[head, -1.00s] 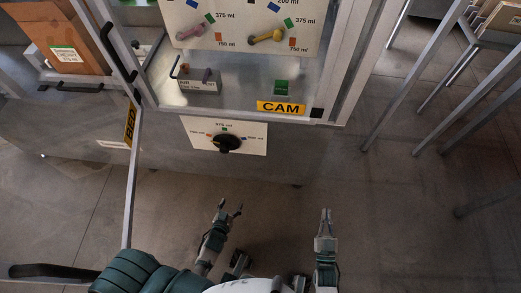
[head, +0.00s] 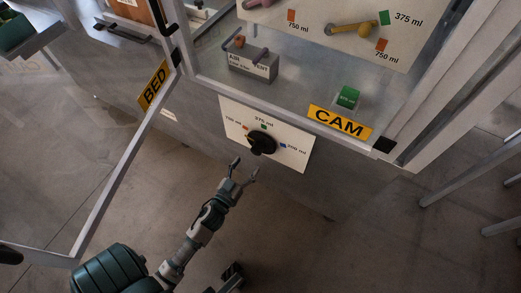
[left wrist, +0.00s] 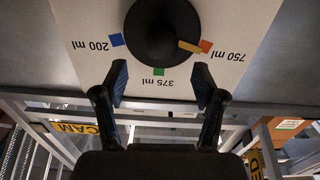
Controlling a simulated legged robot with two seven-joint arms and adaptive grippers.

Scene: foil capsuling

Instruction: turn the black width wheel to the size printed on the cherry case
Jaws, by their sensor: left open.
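The black width wheel (head: 262,143) sits on a white plate (head: 296,158) with a blue 200 ml, a green 375 ml and an orange 750 ml mark. In the left wrist view the wheel (left wrist: 163,30) has a yellow pointer (left wrist: 189,46) at the orange 750 ml mark (left wrist: 205,46). My left gripper (head: 246,168) is open just below the wheel, its fingers apart and not around it; the left wrist view shows its fingertips (left wrist: 160,80) short of the wheel. My right gripper is out of view. No case with a readable cherry label shows.
The yellow CAM sign (head: 340,123) and a green button (head: 348,97) are up to the right. The BED sign (head: 154,85) and a grey door frame (head: 112,186) stand left. A brown box (head: 137,10) is cut off at the top.

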